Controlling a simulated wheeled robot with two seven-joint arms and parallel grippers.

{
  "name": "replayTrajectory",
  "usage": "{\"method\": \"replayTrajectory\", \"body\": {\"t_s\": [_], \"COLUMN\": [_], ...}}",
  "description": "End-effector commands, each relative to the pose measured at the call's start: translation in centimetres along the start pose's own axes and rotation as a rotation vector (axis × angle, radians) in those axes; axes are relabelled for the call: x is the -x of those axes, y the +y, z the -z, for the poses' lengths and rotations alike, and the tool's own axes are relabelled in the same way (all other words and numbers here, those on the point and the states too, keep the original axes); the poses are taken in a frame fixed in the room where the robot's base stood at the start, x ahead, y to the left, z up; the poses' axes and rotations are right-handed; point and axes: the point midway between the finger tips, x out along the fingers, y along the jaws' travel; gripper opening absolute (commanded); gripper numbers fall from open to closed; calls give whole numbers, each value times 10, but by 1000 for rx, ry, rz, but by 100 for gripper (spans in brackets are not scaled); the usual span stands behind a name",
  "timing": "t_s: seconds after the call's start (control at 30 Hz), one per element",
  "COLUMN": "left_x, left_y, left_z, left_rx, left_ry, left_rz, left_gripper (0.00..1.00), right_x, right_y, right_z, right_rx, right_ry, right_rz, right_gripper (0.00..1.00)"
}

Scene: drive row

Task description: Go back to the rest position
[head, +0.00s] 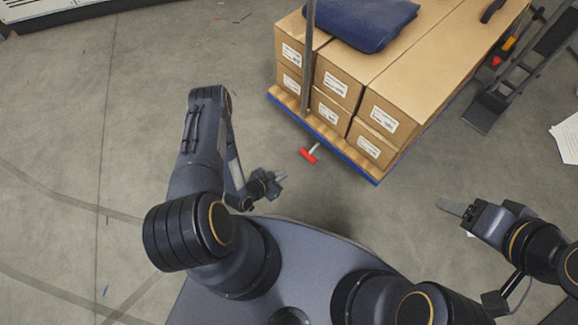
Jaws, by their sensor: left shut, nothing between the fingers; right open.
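My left gripper (277,178) is shut and empty. It hangs in front of my base, above the concrete floor, with its arm bent down from the left. My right gripper (452,206) is open and empty at the right, pointing left over bare floor. Neither gripper touches anything that I can see. Part of my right arm runs out of the picture at the right edge.
A pallet (368,172) with stacked cardboard boxes (393,108) stands ahead, a dark blue folded item (366,22) on top. A red-handled tool (309,156) is at its near side. A dark wheeled frame (487,108) stands right of it.

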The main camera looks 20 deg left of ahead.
Motion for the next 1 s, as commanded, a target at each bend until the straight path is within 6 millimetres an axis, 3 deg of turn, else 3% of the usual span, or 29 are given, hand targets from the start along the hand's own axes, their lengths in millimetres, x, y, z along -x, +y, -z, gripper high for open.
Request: {"method": "replayTrajectory", "body": {"t_s": [0.2,0.8,0.93,1.0], "left_x": [15,16,14,14], "left_y": [0,0,-17,-39], "left_z": [-9,-10,2,19], "left_rx": [1,0,-10,-17], "left_ry": [0,0,-16,-43], "left_rz": [0,0,17,40], "left_gripper": [0,0,0,0], "right_x": [4,4,4,4], "right_y": [-2,-2,-2,-2], "right_z": [2,2,2,2], "right_rx": [0,0,0,0], "right_ry": [0,0,0,0], "right_rz": [0,0,0,0], "right_gripper": [60,60,60,60]}}
